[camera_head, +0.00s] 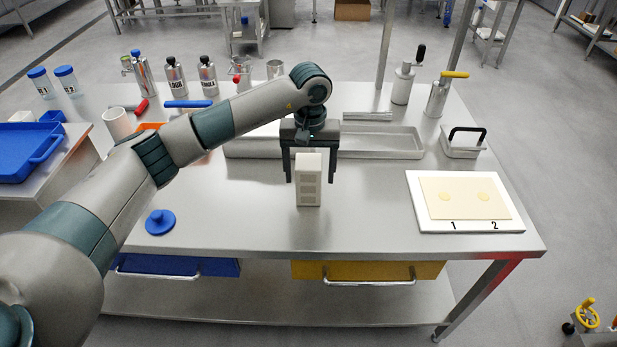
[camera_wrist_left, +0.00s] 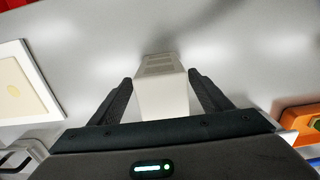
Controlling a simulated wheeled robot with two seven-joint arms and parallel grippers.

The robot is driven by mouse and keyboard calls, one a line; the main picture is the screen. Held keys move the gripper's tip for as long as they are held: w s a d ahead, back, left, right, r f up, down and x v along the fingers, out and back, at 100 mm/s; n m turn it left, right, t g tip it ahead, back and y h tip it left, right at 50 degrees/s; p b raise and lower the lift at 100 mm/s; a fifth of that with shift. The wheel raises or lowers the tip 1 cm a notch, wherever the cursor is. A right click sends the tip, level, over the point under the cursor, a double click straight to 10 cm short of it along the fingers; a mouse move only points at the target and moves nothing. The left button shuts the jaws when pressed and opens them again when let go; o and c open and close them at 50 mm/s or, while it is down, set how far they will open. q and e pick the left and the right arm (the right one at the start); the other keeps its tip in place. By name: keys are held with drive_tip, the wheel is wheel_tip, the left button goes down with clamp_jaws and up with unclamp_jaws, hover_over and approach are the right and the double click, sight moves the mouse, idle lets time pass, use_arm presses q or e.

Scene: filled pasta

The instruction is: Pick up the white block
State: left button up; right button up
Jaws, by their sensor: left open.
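The white block (camera_head: 309,182) stands upright on the steel table, near the middle in the head view. It has small dark slots on its front face. My left gripper (camera_head: 310,178) is above it with its fingers pointing down, one on each side of the block's upper part. In the left wrist view the white block (camera_wrist_left: 162,92) sits between the two open fingers of my left gripper (camera_wrist_left: 163,88). Small gaps seem to show between the fingers and the block. My right gripper is not in view.
A white board (camera_head: 470,222) with a dough sheet marked 1 and 2 lies at the right. A metal tray (camera_head: 385,153) is behind the block. A blue knobbed lid (camera_head: 160,221) lies at the front left. Bottles (camera_head: 208,78) stand at the back. The table around the block's front is clear.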

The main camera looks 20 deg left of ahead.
sight(309, 184)
use_arm(q)
drive_tip(key=shift+f, duration=0.1)
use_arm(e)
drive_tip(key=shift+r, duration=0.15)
use_arm(q)
drive_tip(key=shift+f+p, duration=0.3)
drive_tip(key=shift+f, duration=0.3)
wheel_tip(309, 184, down, 3)
drive_tip(key=shift+w+a+p, duration=0.15)
drive_tip(key=shift+p, duration=0.65)
drive_tip(key=shift+f, duration=0.4)
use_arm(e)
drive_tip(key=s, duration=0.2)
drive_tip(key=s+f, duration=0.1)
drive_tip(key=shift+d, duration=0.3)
use_arm(q)
drive_tip(key=c, duration=1.4)
drive_tip(key=shift+o, duration=0.2)
drive_tip(key=shift+r, duration=0.2)
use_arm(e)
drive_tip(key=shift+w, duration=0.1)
